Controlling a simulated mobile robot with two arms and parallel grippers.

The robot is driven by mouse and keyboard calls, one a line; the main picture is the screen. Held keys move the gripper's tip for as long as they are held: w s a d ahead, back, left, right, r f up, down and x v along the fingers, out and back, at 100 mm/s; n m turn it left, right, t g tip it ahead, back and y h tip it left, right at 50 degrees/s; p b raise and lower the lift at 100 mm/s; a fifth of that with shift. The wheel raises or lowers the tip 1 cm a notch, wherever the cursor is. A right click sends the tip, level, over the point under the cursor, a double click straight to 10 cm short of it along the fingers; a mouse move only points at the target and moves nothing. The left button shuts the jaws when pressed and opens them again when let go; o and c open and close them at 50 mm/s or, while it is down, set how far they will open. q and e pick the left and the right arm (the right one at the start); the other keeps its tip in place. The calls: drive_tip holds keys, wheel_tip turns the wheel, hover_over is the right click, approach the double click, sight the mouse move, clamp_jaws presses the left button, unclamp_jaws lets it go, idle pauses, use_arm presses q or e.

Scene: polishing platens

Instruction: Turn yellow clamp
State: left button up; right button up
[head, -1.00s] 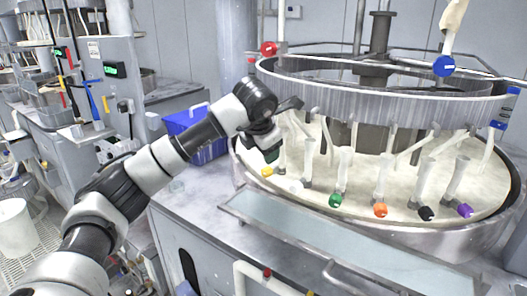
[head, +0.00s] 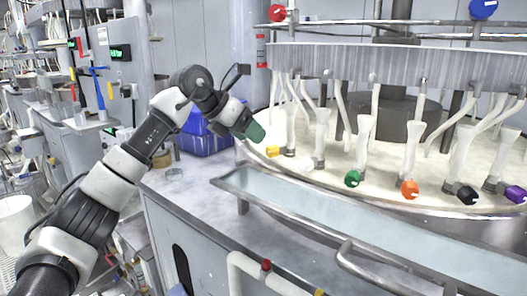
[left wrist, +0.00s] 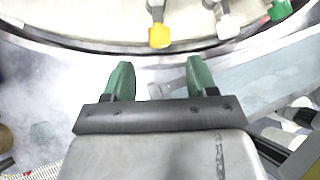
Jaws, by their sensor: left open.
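The yellow clamp (head: 272,151) sits at the left end of a row of coloured clamps, at the front rim of the round machine basin. In the left wrist view the yellow clamp (left wrist: 159,36) hangs at the end of a pale tube, ahead of my fingers and slightly right of centre between them. My left gripper (head: 258,133) has green fingers and is just left of and above the yellow clamp in the head view. In the left wrist view the left gripper (left wrist: 158,80) is open, with nothing between the fingers. My right gripper is not in view.
A white clamp (left wrist: 227,27) is right of the yellow one. Green (head: 352,178), orange (head: 409,188), black (head: 467,195) and purple (head: 515,194) clamps follow along the rim. A metal trough (head: 330,205) runs in front. A blue bin (head: 203,140) stands behind my left arm.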

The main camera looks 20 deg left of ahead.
sight(268, 149)
use_arm(q)
drive_tip(key=x, duration=0.7)
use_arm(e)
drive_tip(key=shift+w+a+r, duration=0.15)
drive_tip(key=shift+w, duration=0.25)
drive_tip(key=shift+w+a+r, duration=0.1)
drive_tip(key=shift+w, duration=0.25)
use_arm(q)
drive_tip(key=c, duration=0.9)
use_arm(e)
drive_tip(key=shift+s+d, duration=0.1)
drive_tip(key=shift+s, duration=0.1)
